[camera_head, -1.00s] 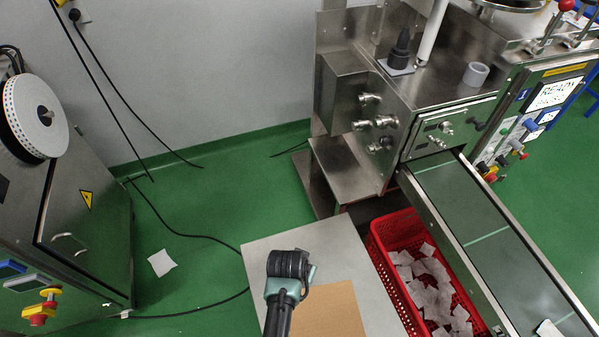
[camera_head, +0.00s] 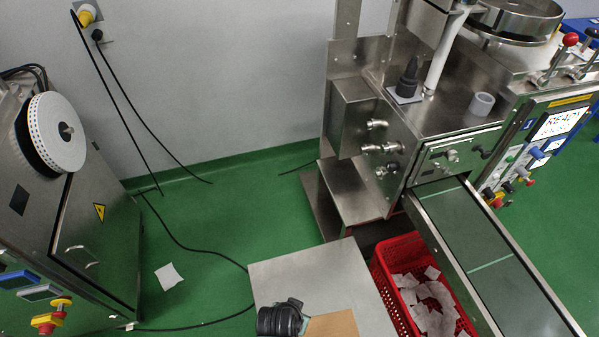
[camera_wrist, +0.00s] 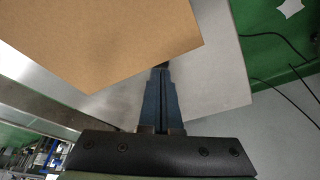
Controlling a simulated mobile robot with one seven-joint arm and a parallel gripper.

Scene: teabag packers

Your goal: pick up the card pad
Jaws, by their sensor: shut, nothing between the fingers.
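The card pad (camera_head: 334,326) is a flat brown sheet lying on a pale grey table top (camera_head: 300,268) at the bottom of the head view. In the wrist view the brown pad (camera_wrist: 100,35) fills the upper left, with one corner pointing right. My gripper (camera_wrist: 161,68) is shut and empty, its fingertips at the pad's near edge in that view. I cannot tell whether the tips touch the pad or how high they are. In the head view only my dark wrist shows, left of the pad; the fingers are hidden.
A red crate (camera_head: 384,291) of white teabags stands right of the table, beside a conveyor (camera_head: 466,232). A steel machine (camera_head: 440,110) is behind. A cabinet with a reel (camera_head: 75,150) stands left. Cables and a white sheet (camera_head: 169,276) lie on the green floor.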

